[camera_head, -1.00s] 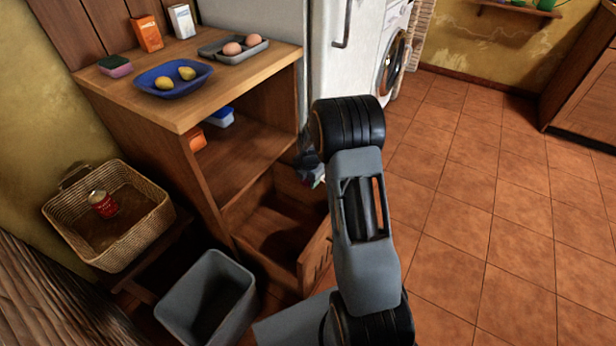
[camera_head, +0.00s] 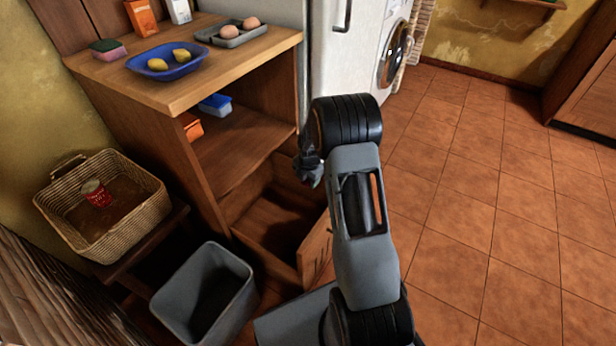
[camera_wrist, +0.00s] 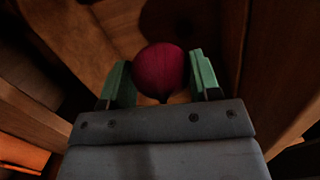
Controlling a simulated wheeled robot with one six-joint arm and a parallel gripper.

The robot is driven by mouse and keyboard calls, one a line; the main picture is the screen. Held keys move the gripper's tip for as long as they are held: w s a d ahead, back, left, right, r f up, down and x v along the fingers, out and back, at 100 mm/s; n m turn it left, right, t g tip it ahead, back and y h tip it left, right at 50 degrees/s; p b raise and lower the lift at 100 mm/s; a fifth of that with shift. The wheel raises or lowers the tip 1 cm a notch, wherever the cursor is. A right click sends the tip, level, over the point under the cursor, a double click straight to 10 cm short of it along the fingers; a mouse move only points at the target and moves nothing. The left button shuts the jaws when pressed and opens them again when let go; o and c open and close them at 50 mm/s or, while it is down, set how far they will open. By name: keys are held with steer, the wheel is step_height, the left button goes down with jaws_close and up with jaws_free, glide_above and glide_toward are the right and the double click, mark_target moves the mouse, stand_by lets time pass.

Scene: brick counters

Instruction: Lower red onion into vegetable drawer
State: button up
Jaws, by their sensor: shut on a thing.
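The red onion (camera_wrist: 160,72) sits between the two green fingers of my gripper (camera_wrist: 161,78) in the wrist view, and the fingers are shut on it. In the head view my gripper (camera_head: 308,170) hangs above the right part of the open vegetable drawer, and the onion cannot be made out there. The vegetable drawer (camera_head: 314,246) is pulled out at the bottom of the wooden cabinet. Its visible floor is dark and looks empty. My arm hides its right side.
The cabinet (camera_head: 175,95) carries a blue dish (camera_head: 165,66) with yellow fruit and a grey egg tray (camera_head: 232,38). A blue container (camera_head: 215,104) is on its shelf. A grey bin (camera_head: 205,300) and a wicker basket (camera_head: 105,240) with a red can (camera_head: 95,193) stand left of the drawer.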

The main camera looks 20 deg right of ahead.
steer(key=shift+f+b, duration=4.4)
steer(key=shift+f, duration=10.4)
steer(key=shift+f, duration=1.3)
